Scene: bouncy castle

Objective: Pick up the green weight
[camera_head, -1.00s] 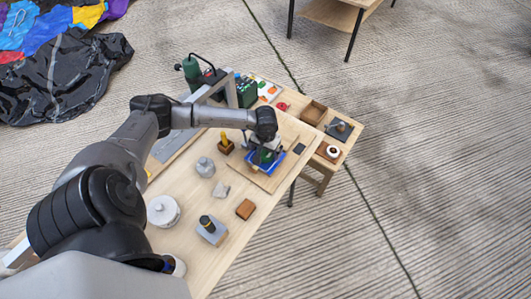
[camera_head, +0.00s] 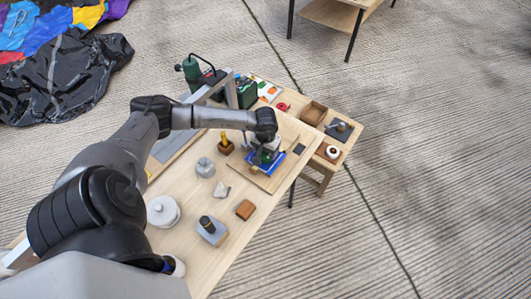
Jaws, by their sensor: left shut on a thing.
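My left gripper (camera_head: 266,157) reaches over the table and points down above a blue mat (camera_head: 272,170) on a wooden board. The gripper is shut on the green weight (camera_head: 264,156), of which only a small dark green part shows between the fingers. My arm and wrist hide most of it from above. I cannot tell whether the weight touches the mat or is lifted off it. My right gripper is not in view.
On the table stand a grey round weight (camera_head: 205,167), a white round pot (camera_head: 163,211), a black-handled block (camera_head: 212,229), a brown wood block (camera_head: 245,209) and a yellow-handled tool (camera_head: 225,143). A side table (camera_head: 345,128) with a wooden box (camera_head: 313,113) adjoins at right.

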